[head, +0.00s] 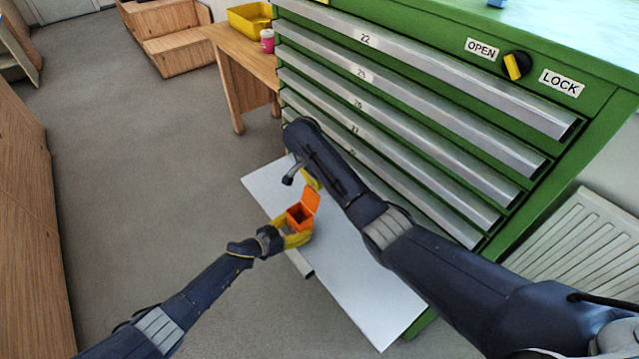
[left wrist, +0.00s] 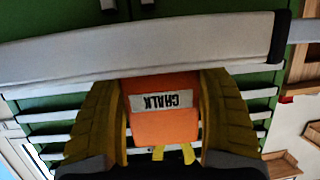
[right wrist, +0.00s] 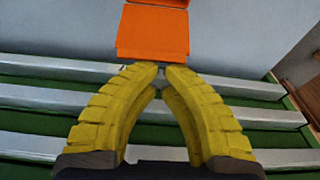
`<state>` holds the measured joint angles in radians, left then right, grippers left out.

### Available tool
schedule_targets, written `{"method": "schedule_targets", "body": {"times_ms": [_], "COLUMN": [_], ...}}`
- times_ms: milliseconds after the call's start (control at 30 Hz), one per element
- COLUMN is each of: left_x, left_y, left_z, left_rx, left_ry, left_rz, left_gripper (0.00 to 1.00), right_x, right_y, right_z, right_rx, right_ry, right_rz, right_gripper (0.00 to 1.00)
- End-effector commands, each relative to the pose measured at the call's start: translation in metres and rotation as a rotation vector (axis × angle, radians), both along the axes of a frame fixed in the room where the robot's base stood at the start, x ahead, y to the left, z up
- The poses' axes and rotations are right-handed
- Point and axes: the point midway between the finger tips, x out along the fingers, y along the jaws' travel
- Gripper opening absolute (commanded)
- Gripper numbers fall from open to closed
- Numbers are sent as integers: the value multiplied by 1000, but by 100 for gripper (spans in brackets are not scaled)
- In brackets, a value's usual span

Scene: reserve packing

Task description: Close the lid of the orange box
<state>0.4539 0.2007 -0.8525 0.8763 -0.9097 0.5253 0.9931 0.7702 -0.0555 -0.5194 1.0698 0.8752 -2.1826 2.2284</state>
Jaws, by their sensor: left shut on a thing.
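The small orange box (head: 295,216) is held over the white open drawer surface, its lid (head: 311,200) standing up and open. My left gripper (head: 299,240) is shut around the box's sides. In the left wrist view the box (left wrist: 164,124) sits between both yellow fingers, with an upside-down "CHALK" label. My right gripper (right wrist: 162,70) is in front of the orange lid (right wrist: 153,35) in the right wrist view. Its fingertips are together with nothing visible between them. In the head view its yellow fingers (head: 310,180) are partly hidden behind the lid and my right arm.
A green cabinet (head: 590,85) with several closed drawers stands behind the white surface (head: 365,305). A wooden table (head: 240,50) with a yellow bin (head: 249,20) and a pink cup (head: 267,41) is at the back left. Grey floor (head: 130,200) is clear at left.

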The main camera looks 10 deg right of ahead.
Motion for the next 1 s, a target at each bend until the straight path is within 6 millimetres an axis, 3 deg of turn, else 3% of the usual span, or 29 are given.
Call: {"method": "schedule_targets", "body": {"times_ms": [300,1000], "left_x": [0,1], "left_y": [0,0], "left_z": [0,1], "left_rx": [0,-1], "left_ry": [0,0], "left_rz": [0,1], "left_gripper": [52,52], "right_x": [1,-9], "right_y": [12,8], "right_z": [10,3], "right_rx": [12,-4], "right_ry": [-17,10], "right_rz": [4,-1], "right_gripper": [0,0]}}
